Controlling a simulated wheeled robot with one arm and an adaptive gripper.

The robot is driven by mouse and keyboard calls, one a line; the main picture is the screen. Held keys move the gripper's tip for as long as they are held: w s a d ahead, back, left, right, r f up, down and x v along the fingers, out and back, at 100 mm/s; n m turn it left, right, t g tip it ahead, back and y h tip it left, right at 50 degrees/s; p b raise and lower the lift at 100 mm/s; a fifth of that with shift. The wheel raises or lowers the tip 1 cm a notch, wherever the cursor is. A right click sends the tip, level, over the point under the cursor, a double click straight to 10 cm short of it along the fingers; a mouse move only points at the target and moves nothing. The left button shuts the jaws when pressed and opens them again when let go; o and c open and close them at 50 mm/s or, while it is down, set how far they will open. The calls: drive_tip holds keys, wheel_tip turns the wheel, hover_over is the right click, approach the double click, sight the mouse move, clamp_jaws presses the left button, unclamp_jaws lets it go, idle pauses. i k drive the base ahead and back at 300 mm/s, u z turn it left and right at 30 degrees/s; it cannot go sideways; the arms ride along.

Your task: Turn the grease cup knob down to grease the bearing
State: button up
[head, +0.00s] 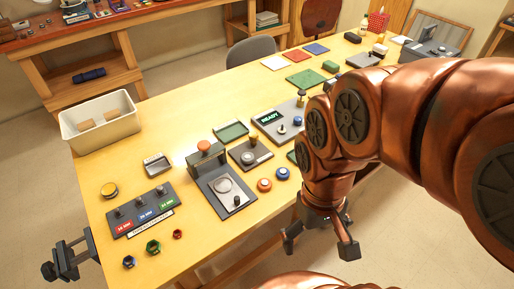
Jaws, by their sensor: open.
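I cannot tell for sure which part is the grease cup knob. A small dark plate (250,154) near the table's middle carries a short upright post with a brass-coloured top (253,141). A grey fixture (220,186) to its left has an orange knob (204,146) on top and a small black knob (236,201) at its front. My gripper (320,240) is open and empty, pointing down beside the table's near edge, apart from all of these. My arm hides part of the table's right side.
Blue (282,174) and orange (264,185) round pieces lie between the fixture and my gripper. A box with a READY display (270,117) stands behind. A white bin (100,122), a switch panel (143,208) and a clamp (70,258) are at left.

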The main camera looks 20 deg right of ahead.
sight(253, 137)
drive_tip(key=u, duration=0.3)
drive_tip(key=k, duration=0.5)
drive_tip(key=u, duration=0.85)
drive_tip(key=i, duration=1)
drive_tip(key=z, duration=0.45)
